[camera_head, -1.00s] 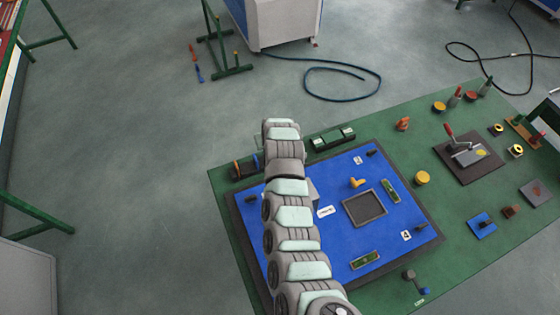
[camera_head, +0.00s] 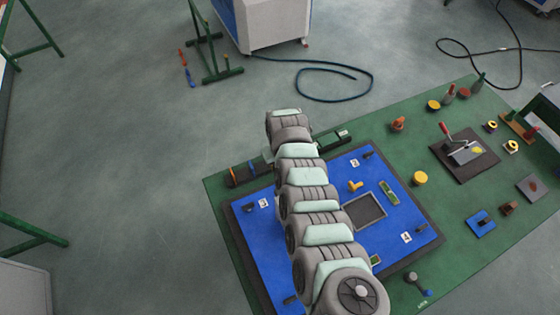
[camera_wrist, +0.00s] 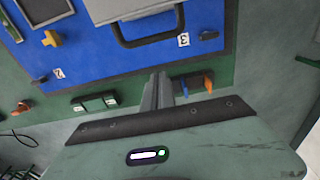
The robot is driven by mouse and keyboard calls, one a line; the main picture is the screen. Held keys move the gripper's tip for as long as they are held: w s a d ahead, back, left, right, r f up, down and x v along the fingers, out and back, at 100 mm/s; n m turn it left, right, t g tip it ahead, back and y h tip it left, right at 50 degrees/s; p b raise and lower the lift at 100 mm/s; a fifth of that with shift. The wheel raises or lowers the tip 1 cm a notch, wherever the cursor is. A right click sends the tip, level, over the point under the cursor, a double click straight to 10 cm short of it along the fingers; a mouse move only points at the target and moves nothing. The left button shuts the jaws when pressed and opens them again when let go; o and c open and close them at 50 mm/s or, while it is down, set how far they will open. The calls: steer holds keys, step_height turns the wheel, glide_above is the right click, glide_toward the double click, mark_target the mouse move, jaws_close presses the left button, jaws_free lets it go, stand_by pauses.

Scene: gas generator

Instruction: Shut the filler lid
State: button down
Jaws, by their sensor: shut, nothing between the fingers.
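The blue panel (camera_head: 262,240) lies on a green table, partly covered by my arm in the head view. In the wrist view a pale grey plate with a black handle-like bar (camera_wrist: 150,40) stands at the top edge, cut off by the frame; it may be the filler lid, but I cannot tell its angle. My gripper (camera_wrist: 158,82) is shut and empty, its fingers pointing toward the panel's edge, apart in the picture from the black bar. The head view does not show my fingers.
A dark-framed square recess (camera_head: 365,212) and an orange knob (camera_head: 355,186) sit on the panel. An orange-and-blue fitting (camera_wrist: 195,83) lies right of my fingers in the wrist view. A green block (camera_head: 333,141) is beyond the panel.

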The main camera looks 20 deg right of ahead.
steer(key=shift+s+f+p, duration=0.6)
steer(key=shift+s+f, duration=0.1)
steer(key=shift+s, duration=0.2)
steer(key=shift+s+f+p, duration=0.6)
steer(key=shift+s+f, duration=0.1)
steer(key=shift+s, duration=0.15)
